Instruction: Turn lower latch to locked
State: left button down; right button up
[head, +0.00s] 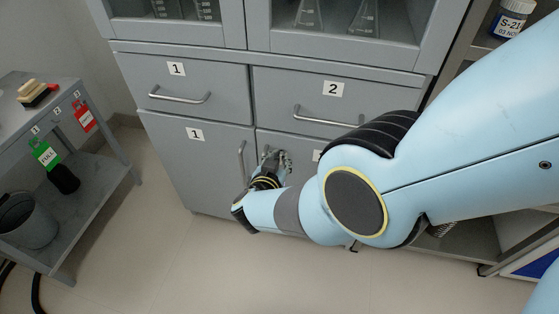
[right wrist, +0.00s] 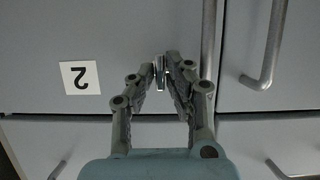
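The grey cabinet's lower doors are closed. A small bright metal piece (right wrist: 160,73), which looks like the lower latch, sits at the front of door 2, beside that door's vertical handle (right wrist: 208,35). My right gripper (right wrist: 163,66) is brought nearly together, with the metal piece between its fingertips. In the head view the right gripper (head: 273,157) is at the upper left part of door 2. The fingers hide most of the latch, so its locked or unlocked setting cannot be read. My left gripper is in neither view.
Door 1's vertical handle (head: 241,160) is close to the left of my gripper. Drawer handles (head: 180,97) (head: 327,118) stick out above. A grey side table (head: 110,150) stands at the left. The floor (head: 190,260) before the cabinet is clear.

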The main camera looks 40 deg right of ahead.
jog(key=o, duration=0.3)
dwell(0.4)
